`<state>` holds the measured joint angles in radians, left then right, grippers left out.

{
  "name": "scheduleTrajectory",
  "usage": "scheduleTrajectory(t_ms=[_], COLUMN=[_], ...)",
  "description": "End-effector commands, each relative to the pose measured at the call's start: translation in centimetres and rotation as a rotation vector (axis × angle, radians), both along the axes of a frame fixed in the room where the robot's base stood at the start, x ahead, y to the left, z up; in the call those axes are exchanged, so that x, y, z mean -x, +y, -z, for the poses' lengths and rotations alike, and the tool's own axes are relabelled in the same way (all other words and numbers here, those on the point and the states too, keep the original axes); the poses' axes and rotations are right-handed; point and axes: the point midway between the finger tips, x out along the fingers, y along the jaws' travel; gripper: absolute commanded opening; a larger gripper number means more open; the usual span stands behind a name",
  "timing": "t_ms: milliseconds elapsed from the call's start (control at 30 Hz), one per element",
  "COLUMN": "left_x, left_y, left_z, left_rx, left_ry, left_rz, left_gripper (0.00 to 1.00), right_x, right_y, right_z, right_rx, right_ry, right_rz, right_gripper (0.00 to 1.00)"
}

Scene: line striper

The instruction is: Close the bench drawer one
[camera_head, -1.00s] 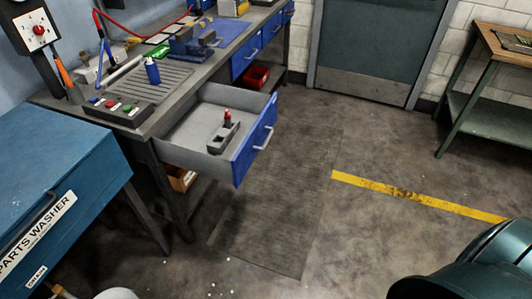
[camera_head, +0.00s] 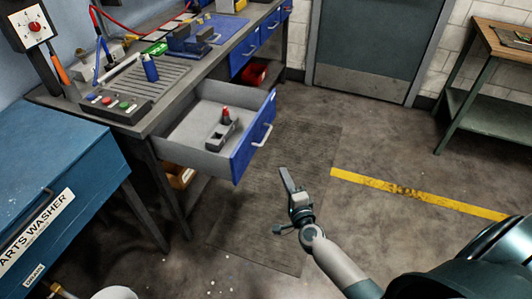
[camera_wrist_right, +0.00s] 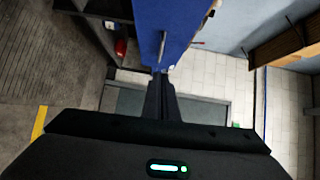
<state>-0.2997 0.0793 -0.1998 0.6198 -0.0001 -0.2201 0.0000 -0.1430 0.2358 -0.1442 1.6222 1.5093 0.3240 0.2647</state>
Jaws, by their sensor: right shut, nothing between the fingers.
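The bench drawer (camera_head: 215,137) stands pulled open from the workbench, its blue front (camera_head: 253,138) with a pale bar handle (camera_head: 263,135) facing right. A grey tool with a red part (camera_head: 222,128) lies inside it. My right gripper (camera_head: 285,178) is in front of the drawer and to its right, over the floor mat, apart from the drawer front in the head view. Its fingers are shut and empty. In the right wrist view the shut fingers (camera_wrist_right: 160,85) point at the blue drawer front (camera_wrist_right: 165,22) and its handle (camera_wrist_right: 162,45). My left gripper does not show.
A blue parts washer (camera_head: 50,165) stands at lower left. A yellow floor line (camera_head: 415,194) runs right. The floor before the drawer is clear.

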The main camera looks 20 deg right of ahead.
Motion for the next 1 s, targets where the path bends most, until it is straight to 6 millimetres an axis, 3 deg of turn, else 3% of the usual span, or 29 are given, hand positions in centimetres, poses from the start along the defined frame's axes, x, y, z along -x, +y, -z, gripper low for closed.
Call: scheduleTrajectory(t_ms=[533, 767, 1000], left_x=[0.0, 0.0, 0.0], left_y=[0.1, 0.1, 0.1], left_z=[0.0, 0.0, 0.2], left_rx=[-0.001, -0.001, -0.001], left_ry=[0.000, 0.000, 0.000], left_rz=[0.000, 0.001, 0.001], left_gripper=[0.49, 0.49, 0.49], right_x=[-1.0, -3.7, -7.7], right_y=[-0.2, -0.6, -1.2], right_z=[0.0, 0.1, 0.2], right_rx=[0.001, 0.002, 0.002], right_ry=[0.000, 0.000, -0.001], right_rz=[-0.001, -0.001, -0.001], right_gripper=[0.00, 0.00, 0.00])
